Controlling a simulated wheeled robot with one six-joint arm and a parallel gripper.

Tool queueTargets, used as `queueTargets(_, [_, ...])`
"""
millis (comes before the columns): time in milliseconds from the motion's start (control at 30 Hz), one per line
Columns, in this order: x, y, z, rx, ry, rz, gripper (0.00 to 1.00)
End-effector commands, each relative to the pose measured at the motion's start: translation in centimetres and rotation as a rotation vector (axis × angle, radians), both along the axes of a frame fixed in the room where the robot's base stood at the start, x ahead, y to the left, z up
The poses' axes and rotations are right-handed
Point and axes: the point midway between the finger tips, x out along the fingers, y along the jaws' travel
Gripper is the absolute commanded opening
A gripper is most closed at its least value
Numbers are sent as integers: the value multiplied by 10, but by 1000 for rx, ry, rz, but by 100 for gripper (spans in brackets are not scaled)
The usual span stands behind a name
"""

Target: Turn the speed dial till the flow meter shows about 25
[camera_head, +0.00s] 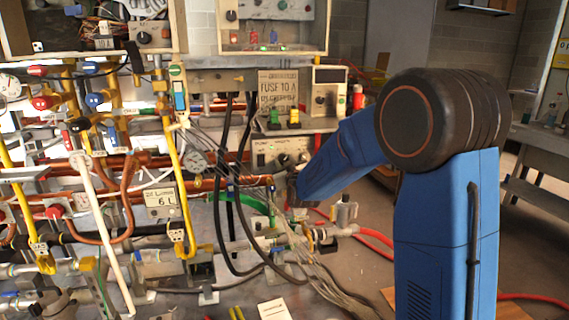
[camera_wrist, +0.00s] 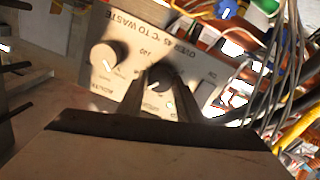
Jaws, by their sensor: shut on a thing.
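In the wrist view a pale control panel (camera_wrist: 205,55) appears upside down, with a black dial (camera_wrist: 158,77) and a larger pale dial (camera_wrist: 104,58). My gripper (camera_wrist: 166,92) is shut on the black dial, with one finger on each side. I cannot read a "speed" label there. In the head view my gripper (camera_head: 288,188) is at the panel (camera_head: 268,150), and my arm's end hides the dial. No flow meter is clearly marked.
Grey cables (camera_head: 315,263) and black hoses (camera_head: 222,185) hang close to my gripper's left. Copper and yellow pipes with red and blue valve handles (camera_head: 41,103) fill the left side. A red hose (camera_head: 372,240) runs below my arm. The floor at right is fairly clear.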

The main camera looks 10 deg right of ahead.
Motion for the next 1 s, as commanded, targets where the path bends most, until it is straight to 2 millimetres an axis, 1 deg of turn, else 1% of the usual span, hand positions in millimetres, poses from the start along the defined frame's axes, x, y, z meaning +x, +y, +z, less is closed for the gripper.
queueTargets(133, [0,0,0,58,0,0,10])
queueTargets(433, [0,0,0,68,0,0,10])
queueTargets(467, [0,0,0,68,0,0,39])
queueTargets(500, [0,0,0,68,0,0,49])
queueTargets(533, [0,0,0,68,0,0,51])
queueTargets(833, [-1,0,0,67,0,0,51])
queueTargets(933, [-7,0,0,67,0,1,51])
queueTargets(1000, [-15,0,0,67,0,1,51])
